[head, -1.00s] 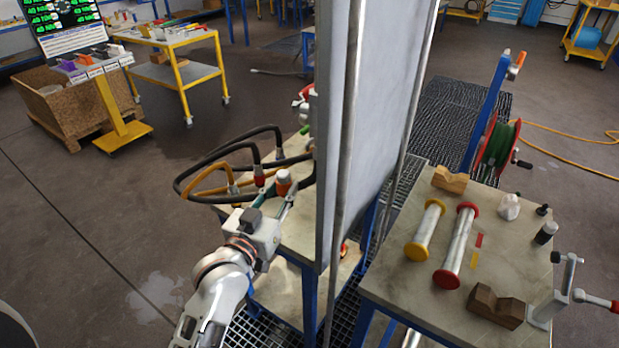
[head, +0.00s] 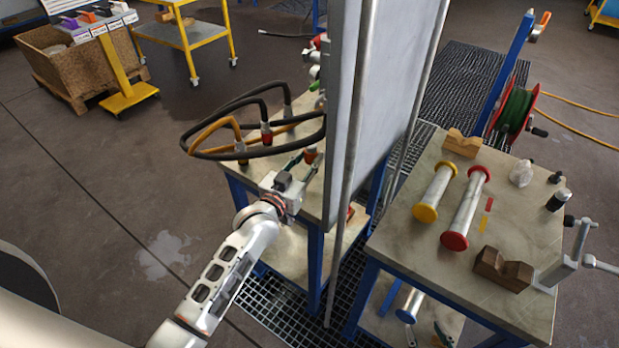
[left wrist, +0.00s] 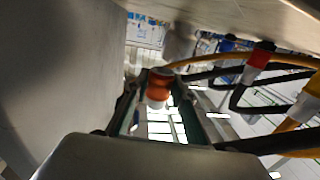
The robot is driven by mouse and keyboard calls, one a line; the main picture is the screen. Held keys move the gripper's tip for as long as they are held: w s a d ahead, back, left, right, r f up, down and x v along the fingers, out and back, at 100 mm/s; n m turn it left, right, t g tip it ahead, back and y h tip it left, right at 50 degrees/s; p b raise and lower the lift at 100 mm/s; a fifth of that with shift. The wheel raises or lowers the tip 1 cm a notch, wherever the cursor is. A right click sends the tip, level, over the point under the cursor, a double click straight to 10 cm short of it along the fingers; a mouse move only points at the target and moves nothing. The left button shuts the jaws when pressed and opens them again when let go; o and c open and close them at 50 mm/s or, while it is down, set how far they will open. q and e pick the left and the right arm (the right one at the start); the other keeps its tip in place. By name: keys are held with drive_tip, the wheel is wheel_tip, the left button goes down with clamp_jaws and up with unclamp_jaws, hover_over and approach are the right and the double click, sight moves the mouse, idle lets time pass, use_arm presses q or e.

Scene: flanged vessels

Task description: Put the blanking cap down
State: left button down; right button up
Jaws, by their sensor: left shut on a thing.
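The blanking cap (left wrist: 158,84) appears as a small orange-red piece with a pale lower part between my left gripper's fingertips in the left wrist view. In the head view the orange-red cap (head: 310,155) shows at the gripper's tip. My left gripper (head: 304,161) is shut on it, over the left bench beside the tall grey panel. In the wrist view, my left gripper (left wrist: 160,96) has one green finger on each side of the cap. Whether the cap touches the bench cannot be told. My right gripper is not in view.
The grey panel (head: 398,90) stands close right of my left gripper. Black and orange hoses (head: 222,128) loop over the left bench (head: 318,198). The right bench (head: 405,245) holds two flanged spools (head: 465,208), wooden V-blocks (head: 502,268) and a clamp.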

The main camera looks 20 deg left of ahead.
use_arm(q)
wheel_tip(320, 180, down, 3)
drive_tip(key=shift+r, duration=0.2)
drive_tip(key=shift+f+b, duration=0.65)
drive_tip(key=shift+f, duration=1.75)
use_arm(e)
drive_tip(key=shift+s+d+f, duration=0.15)
drive_tip(key=shift+d+f, duration=0.05)
drive_tip(key=shift+f, duration=0.9)
use_arm(q)
drive_tip(key=shift+f, duration=0.1)
drive_tip(key=c, duration=1.7)
unclamp_jaws()
use_arm(e)
drive_tip(key=shift+r, duration=0.2)
